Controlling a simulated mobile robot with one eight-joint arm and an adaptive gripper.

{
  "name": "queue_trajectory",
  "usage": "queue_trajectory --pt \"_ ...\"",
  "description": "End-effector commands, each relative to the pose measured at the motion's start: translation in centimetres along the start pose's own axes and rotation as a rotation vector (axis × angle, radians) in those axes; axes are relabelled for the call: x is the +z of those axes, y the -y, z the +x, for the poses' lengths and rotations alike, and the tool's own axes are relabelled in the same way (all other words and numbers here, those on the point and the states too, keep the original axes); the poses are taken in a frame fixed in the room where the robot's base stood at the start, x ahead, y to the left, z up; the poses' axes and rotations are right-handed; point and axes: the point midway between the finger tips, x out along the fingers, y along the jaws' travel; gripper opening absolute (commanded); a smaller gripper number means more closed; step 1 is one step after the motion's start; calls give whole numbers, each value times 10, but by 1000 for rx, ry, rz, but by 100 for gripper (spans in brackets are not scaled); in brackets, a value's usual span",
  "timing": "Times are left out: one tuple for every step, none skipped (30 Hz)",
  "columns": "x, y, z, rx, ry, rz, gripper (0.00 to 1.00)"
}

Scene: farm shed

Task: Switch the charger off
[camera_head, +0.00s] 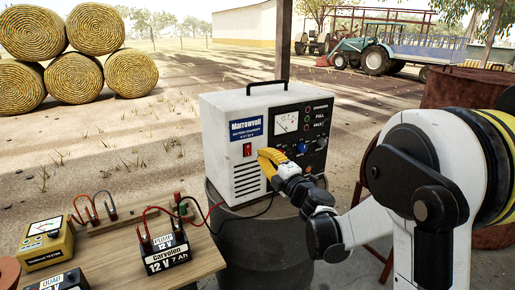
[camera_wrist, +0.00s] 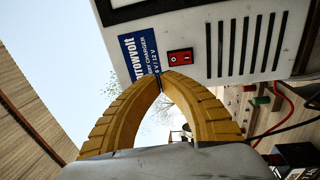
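The charger (camera_head: 226,139) is a white box with a black front panel, a dial and knobs, standing on a dark drum. Its red rocker switch (camera_head: 247,149) is on the white front below the blue label; it also shows in the wrist view (camera_wrist: 180,57). My gripper (camera_head: 263,155) has yellow fingers and is just right of the switch in the head view. In the wrist view my gripper (camera_wrist: 161,74) has its fingertips together with nothing between them, close beside the switch. I cannot tell whether they touch the charger or which way the rocker is tipped.
A red and a black cable run from the bench to the charger. The drum (camera_head: 262,240) stands under the charger. A rusty barrel (camera_head: 462,88) is at right.

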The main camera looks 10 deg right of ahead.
Motion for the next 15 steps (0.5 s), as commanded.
queue_trajectory --pt "2 -5 -11 0 4 -1 0" --pt "2 -6 -16 0 4 -1 0" --pt "1 -8 -23 0 3 -2 0" --pt "1 -8 -27 0 2 -2 0" --pt "1 -9 -31 0 2 -1 0" --pt "2 -10 -35 0 3 -1 0" --pt "2 -10 -38 -1 3 -1 0" --pt "2 -11 -40 -1 3 -1 0" --pt "1 -11 -43 -1 3 -1 0" --pt "1 -11 -44 0 2 -1 0" --pt "1 -11 -45 0 2 -1 0" --pt "1 -11 -46 0 2 0 0" --pt "1 -11 -46 0 1 0 0" --pt "1 -11 -46 0 1 0 0" --pt "1 -11 -46 0 1 0 0"
